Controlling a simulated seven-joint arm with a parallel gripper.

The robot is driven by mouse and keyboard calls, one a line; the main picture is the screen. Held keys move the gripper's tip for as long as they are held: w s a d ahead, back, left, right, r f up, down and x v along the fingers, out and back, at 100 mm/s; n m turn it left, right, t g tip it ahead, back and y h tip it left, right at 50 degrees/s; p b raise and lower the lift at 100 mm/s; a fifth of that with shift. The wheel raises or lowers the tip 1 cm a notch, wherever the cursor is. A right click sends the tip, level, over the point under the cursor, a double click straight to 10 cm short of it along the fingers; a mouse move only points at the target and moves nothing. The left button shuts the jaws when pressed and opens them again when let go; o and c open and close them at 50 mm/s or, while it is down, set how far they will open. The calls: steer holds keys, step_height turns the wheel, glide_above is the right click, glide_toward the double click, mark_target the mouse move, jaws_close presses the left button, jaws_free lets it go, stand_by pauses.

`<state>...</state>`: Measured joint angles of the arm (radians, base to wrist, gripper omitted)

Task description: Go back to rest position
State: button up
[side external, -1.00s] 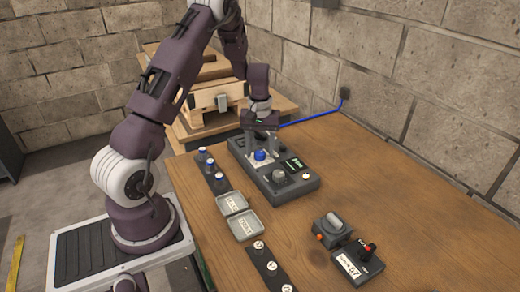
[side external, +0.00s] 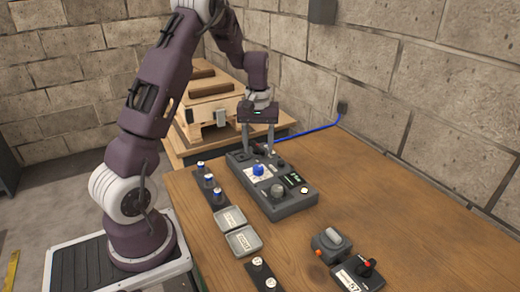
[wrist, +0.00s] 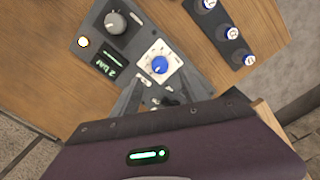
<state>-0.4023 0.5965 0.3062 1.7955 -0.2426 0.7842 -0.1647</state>
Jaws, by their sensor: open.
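My gripper (side external: 259,147) is open and empty above the far end of the grey control panel (side external: 290,208). Its two fingers point down, with a gap between them. In the wrist view the panel (wrist: 114,47) lies beneath my gripper, with a blue knob (wrist: 160,64), a grey knob (wrist: 116,22), a lit display and a glowing round button. The blue knob also shows in the side view (side external: 258,169), apart from the fingers. The panel's far end is partly hidden by the fingers.
A strip of blue-and-white knobs (side external: 209,187) and two small grey trays (side external: 242,240) lie left of the panel. A switch box (side external: 330,243) and a red-knobbed box (side external: 362,272) stand at the front right. A wooden pallet stack (side external: 200,112) stands behind. The table's right side is clear.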

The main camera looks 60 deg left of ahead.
steer(key=s+d+r+m+t, duration=0.1)
steer(key=s+d+r+m, duration=0.2)
steer(key=d+r, duration=0.45)
steer(key=s+d+r+m+t, duration=0.2)
steer(key=s+d+r, duration=0.1)
steer(key=d+r, duration=0.45)
steer(key=s+d+m+t, duration=0.1)
steer(key=s+d+m, duration=0.2)
steer(key=s, duration=0.4)
steer(key=s+d+r+m+t, duration=0.1)
steer(key=s+d+m, duration=0.2)
steer(key=s+d, duration=0.3)
steer(key=shift+s+r+t, duration=0.25)
steer(key=shift+s+t, duration=0.05)
steer(key=shift+s, duration=0.85)
steer(key=shift+c, duration=0.2)
